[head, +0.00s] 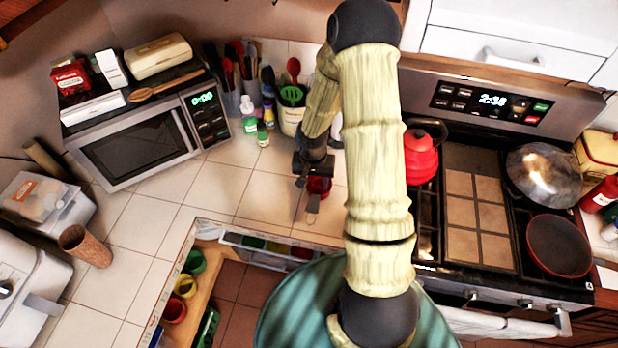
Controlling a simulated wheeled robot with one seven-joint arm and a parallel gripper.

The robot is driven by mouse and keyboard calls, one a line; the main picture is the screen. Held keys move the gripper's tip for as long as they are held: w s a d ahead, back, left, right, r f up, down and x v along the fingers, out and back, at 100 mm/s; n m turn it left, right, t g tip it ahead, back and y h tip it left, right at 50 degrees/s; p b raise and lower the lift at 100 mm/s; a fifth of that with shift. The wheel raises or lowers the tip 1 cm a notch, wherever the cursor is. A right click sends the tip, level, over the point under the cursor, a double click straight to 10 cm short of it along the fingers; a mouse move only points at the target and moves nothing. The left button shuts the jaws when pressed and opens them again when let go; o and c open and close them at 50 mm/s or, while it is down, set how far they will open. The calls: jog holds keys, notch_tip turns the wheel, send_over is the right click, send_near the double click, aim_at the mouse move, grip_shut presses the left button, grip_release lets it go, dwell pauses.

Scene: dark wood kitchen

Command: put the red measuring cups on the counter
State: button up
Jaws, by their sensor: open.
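My gripper (314,197) is open and points down over the tiled counter (265,190), just left of the stove. A small dark red cup-like thing (319,186) shows right at my gripper, partly hidden by it. It looks like the red measuring cups, but its handle is not clear. I cannot tell whether it rests on the counter or touches a finger. Another red round cup (174,310) sits in the open drawer at the lower left, near a yellow cup (185,286) and a green cup (194,262).
A microwave (140,145) stands at the back left. Utensil holders (291,119) and small bottles (250,120) stand behind my gripper. A red kettle (421,160) is on the stove to the right. The counter left of my gripper is clear.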

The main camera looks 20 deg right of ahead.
jog(key=s+a+r+n+t, duration=0.1)
jog(key=s+a+r+n, duration=0.2)
jog(key=s+r, duration=0.3)
jog(key=s+a+r+n+t, duration=0.1)
jog(key=s+r, duration=0.5)
jog(key=r, duration=0.8)
jog(key=a+n, duration=0.1)
jog(key=a, duration=0.1)
jog(key=shift+a+r+n, duration=0.25)
jog(key=shift+a+n, duration=0.1)
jog(key=shift+n, duration=0.05)
jog(key=shift+c, duration=0.5)
